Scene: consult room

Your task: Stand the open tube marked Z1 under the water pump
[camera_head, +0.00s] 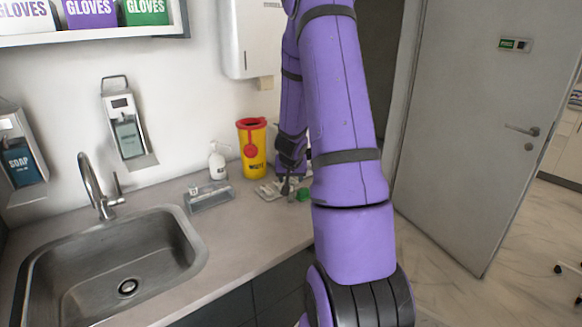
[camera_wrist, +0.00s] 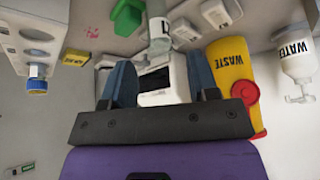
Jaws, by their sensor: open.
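The water pump (camera_wrist: 295,60) is a white bottle with the word WATER on it, at the right of the wrist view. In the head view a white pump bottle (camera_head: 217,163) stands on the counter near the wall. A clear tube (camera_wrist: 158,32) with a dark mark, only partly readable, shows at the top middle of the wrist view, beyond my fingertips. I cannot confirm that it reads Z1. My gripper (camera_wrist: 160,78) is open, with the tube lined up beyond its gap. In the head view my gripper (camera_head: 288,182) is low over the counter, partly hidden by my arm.
A yellow waste bin (camera_head: 253,152) with a red lid stands between pump and gripper. A clear tray (camera_head: 209,197) lies in front of the pump. A green item (camera_head: 303,194) is near my gripper. The sink (camera_head: 120,262) is at left; the counter in front is clear.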

